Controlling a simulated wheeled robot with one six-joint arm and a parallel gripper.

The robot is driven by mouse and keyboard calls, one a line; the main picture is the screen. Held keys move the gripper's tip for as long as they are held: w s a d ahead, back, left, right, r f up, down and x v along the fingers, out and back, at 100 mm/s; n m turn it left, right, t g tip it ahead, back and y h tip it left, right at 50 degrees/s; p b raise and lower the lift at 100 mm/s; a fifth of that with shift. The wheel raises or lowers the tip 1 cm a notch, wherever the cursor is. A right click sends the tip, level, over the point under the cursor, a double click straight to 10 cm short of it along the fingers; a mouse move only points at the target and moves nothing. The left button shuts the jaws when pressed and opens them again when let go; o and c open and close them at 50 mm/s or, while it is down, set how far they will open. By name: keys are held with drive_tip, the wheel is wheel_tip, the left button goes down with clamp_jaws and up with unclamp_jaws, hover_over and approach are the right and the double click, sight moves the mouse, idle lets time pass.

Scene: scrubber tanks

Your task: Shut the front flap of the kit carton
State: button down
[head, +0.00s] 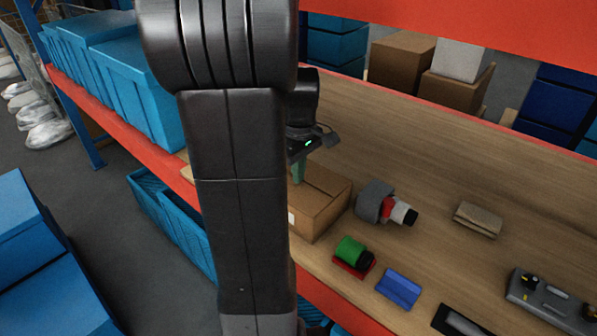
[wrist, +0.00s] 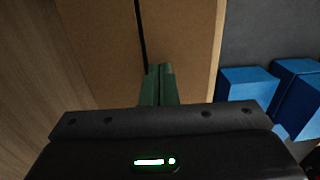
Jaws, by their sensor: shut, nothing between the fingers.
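The kit carton (head: 322,196) is a brown cardboard box on the wooden shelf, partly hidden behind my arm in the head view. In the wrist view its top shows as two flaps, the front flap (wrist: 188,45) on the right and the other flap (wrist: 100,50) on the left. A narrow dark slit runs between them. The front flap looks about flat. My gripper (head: 297,180) points down over the carton. Its green fingers (wrist: 158,72) are together and empty, at the front flap beside the slit. I cannot tell whether they touch the cardboard.
Right of the carton lie a grey roll with a red and white item (head: 385,204), a green roll (head: 352,250), a blue block (head: 399,289) and a folded brown cloth (head: 478,219). Blue bins (head: 125,85) line the shelf at left. The orange shelf edge (head: 335,300) runs in front.

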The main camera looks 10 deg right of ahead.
wheel_tip(320, 180, up, 11)
drive_tip(key=shift+w+d+r, duration=0.15)
drive_tip(key=shift+w, duration=0.05)
idle(0.4)
wheel_tip(320, 180, down, 12)
drive_tip(key=shift+s+r, duration=0.15)
drive_tip(key=shift+r, duration=0.05)
drive_tip(key=shift+f+b, duration=0.3)
